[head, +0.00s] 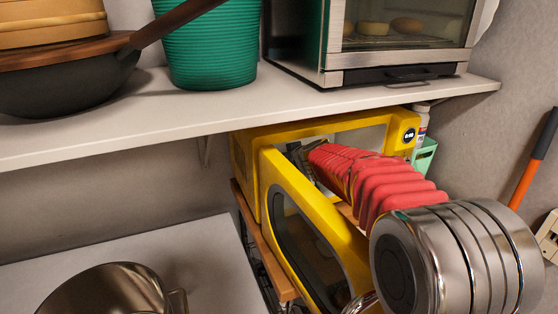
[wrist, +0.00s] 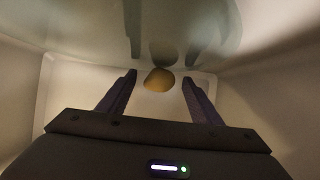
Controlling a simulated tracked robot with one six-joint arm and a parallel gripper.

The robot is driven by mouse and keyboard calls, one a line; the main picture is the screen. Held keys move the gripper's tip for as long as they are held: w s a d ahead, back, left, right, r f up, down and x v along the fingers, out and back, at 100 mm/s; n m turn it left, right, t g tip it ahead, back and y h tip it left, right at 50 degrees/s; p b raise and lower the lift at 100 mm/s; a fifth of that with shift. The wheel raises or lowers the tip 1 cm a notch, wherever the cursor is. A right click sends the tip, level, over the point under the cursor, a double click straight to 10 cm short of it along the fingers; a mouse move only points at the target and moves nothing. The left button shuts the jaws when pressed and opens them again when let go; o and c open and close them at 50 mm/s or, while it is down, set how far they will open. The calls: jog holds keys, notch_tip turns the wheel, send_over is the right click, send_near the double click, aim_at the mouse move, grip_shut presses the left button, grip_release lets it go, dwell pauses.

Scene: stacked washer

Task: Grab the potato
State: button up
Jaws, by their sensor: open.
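The potato (wrist: 159,80) is a brown-yellow rounded lump in the wrist view, lying on a pale floor inside the yellow microwave (head: 243,165). My gripper (wrist: 159,82) is open, with its two dark fingers apart on either side of the potato in the picture. I cannot tell how far the potato is beyond the fingertips. In the head view my arm reaches into the microwave opening, and its red sleeve hides the inside. The microwave door (head: 345,246) stands open toward me. The potato is hidden in the head view.
Pale walls (wrist: 285,85) enclose my gripper on both sides. Above is a white shelf (head: 225,112) with a steel toaster oven (head: 330,40), a green bin (head: 212,50) and a dark pan (head: 65,88). A metal pot (head: 105,290) stands on the lower left counter (head: 190,255).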

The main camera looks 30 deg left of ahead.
jog(key=shift+c, duration=0.2)
jog(key=c, duration=1.2)
jog(key=shift+r, duration=0.15)
